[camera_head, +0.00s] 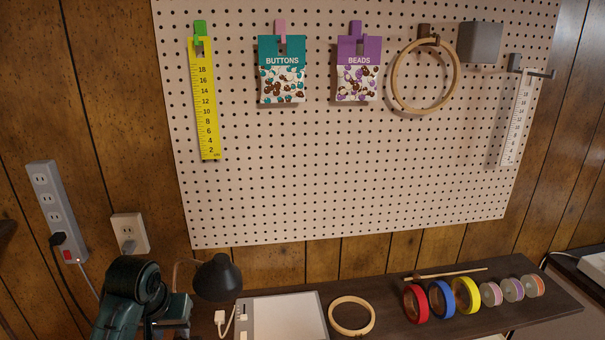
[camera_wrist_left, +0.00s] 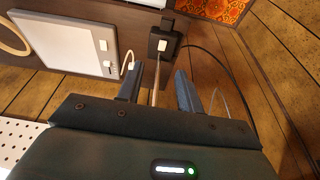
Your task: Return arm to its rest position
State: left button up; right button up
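My left arm (camera_head: 130,290) shows at the bottom left of the head view, dark teal and bent beside the shelf. My left gripper (camera_wrist_left: 159,72) is open in the left wrist view, its two fingers apart. A thin rod shows between the fingers, with a gap on each side; I cannot tell how near it is. No object is seen clamped. My right arm and gripper are not in view.
A black lamp (camera_head: 218,278), a light pad (camera_head: 285,318), a wooden hoop (camera_head: 333,320) and several tape rolls (camera_head: 415,303) stand on the dark shelf (camera_head: 385,290). The pegboard (camera_head: 330,170) behind holds hanging items. A power strip (camera_head: 55,210) is on the left wall.

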pick_arm(q)
jog(key=s+d+f+m+t+h, duration=0.1)
jog(key=s+d+f+m+t, duration=0.15)
jog(key=f, duration=0.45)
jog(key=s+d+f+m+t, duration=0.1)
jog(key=s+d+f, duration=0.25)
jog(key=f, duration=0.35)
jog(key=s+d+f+m+t+h, duration=0.1)
jog(key=s+d+f+t+h, duration=0.1)
jog(key=s+d, duration=0.5)
jog(key=s+f+t, duration=0.1)
jog(key=s, duration=0.3)
jog(key=shift+d+m+h, duration=0.25)
jog(key=shift+m+h, duration=0.05)
jog(key=shift+m, duration=0.05)
jog(key=shift+f, duration=0.1)
